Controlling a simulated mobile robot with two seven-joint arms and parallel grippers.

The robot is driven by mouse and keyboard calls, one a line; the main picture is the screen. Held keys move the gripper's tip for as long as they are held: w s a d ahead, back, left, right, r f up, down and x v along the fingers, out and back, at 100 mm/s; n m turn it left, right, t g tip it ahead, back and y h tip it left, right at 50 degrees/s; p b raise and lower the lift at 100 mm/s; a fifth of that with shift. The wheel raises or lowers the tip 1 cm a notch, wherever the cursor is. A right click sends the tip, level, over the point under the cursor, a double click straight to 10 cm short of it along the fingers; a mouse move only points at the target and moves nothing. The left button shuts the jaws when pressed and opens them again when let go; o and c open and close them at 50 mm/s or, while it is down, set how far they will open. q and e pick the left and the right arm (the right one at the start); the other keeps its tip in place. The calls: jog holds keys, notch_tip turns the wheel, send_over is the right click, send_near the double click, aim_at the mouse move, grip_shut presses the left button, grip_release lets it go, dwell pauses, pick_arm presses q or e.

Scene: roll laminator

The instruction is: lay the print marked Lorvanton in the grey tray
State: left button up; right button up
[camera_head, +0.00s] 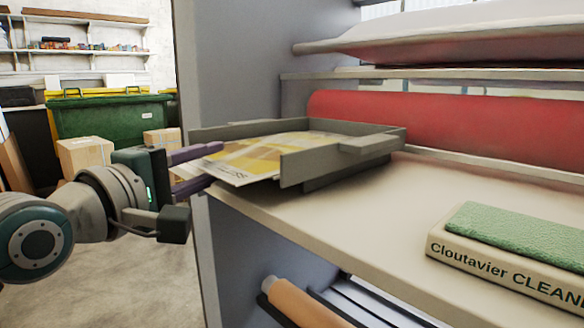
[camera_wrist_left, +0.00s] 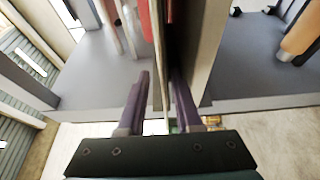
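The print (camera_head: 256,160), yellow and white, lies in the grey tray (camera_head: 325,163) on the machine's shelf. Its left end sticks out past the tray's open left side. Dark lettering shows near its front edge but is too small to read. My left gripper (camera_head: 217,164) is at this left end, its two purple fingers apart, one above the level of the print and one below. In the left wrist view the fingers (camera_wrist_left: 160,76) are also apart, with a thin edge between them touching neither clearly. My right gripper is not in view.
A red roller (camera_head: 450,125) runs behind the tray. A cleaning block with a green top (camera_head: 520,232) sits on the shelf (camera_head: 370,215) at the right. A brown roll (camera_head: 300,305) lies below. The shelf between tray and block is clear.

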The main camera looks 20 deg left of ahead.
pick_arm(q)
jog(key=s, duration=1.2)
jog(key=s+d+f+m+g+h, duration=0.1)
jog(key=s+d+f+m+g, duration=0.2)
jog(key=d+f+m+g, duration=0.5)
jog(key=s+d+f+m+g, duration=0.2)
jog(key=s+f+m+g, duration=0.4)
jog(key=s+f+m, duration=0.3)
jog(key=s+m, duration=0.3)
jog(key=shift+f+y, duration=0.4)
jog(key=shift+r+p, duration=0.1)
jog(key=shift+p, duration=0.25)
